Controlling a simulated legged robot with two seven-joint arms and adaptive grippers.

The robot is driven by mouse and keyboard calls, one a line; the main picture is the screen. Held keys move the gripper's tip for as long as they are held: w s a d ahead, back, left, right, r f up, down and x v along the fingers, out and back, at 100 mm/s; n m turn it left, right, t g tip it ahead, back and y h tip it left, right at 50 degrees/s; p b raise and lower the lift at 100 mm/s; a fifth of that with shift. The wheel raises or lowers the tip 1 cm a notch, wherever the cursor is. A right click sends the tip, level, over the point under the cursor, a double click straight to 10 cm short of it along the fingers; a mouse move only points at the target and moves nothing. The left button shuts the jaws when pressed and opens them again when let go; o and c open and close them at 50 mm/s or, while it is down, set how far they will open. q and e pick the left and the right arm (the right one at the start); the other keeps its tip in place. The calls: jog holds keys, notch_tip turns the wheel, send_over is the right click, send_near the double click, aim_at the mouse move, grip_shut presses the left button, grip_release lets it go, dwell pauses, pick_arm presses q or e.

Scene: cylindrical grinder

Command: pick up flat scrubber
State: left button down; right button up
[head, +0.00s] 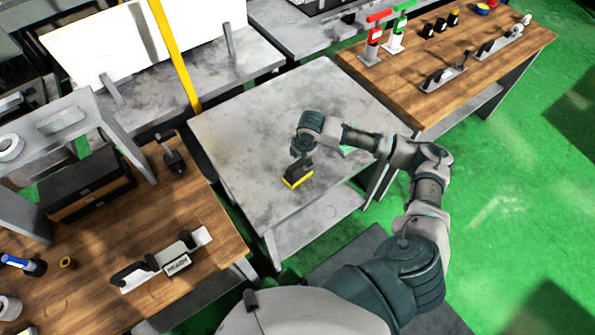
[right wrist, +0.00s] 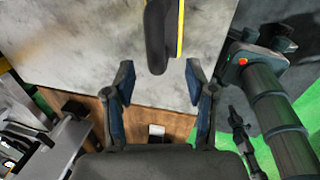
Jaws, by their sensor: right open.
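The flat scrubber (head: 297,181) lies on the grey metal table, its yellow base showing at the table's near side. In the right wrist view its dark handle (right wrist: 157,40) and yellow edge reach down from the top of the picture. My right gripper (head: 301,160) is over the scrubber in the head view and hides part of it. In the right wrist view the gripper (right wrist: 158,85) is open, its two blue-padded fingers apart. The handle's end lies between and just beyond the fingertips, with gaps on both sides. My left gripper is not in view.
A wooden bench (head: 200,215) with tools stands left. Another wooden bench (head: 520,45) with red and green-handled tools is at back right. A yellow post (head: 175,55) rises behind.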

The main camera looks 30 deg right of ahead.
aim_at(297, 164)
jog(key=f, duration=0.2)
jog(key=w+f, duration=0.1)
jog(key=f, duration=0.1)
jog(key=w+f, duration=0.1)
jog(key=f, duration=0.2)
jog(key=shift+a+p, duration=0.2)
jog(key=shift+p, duration=0.15)
grip_shut()
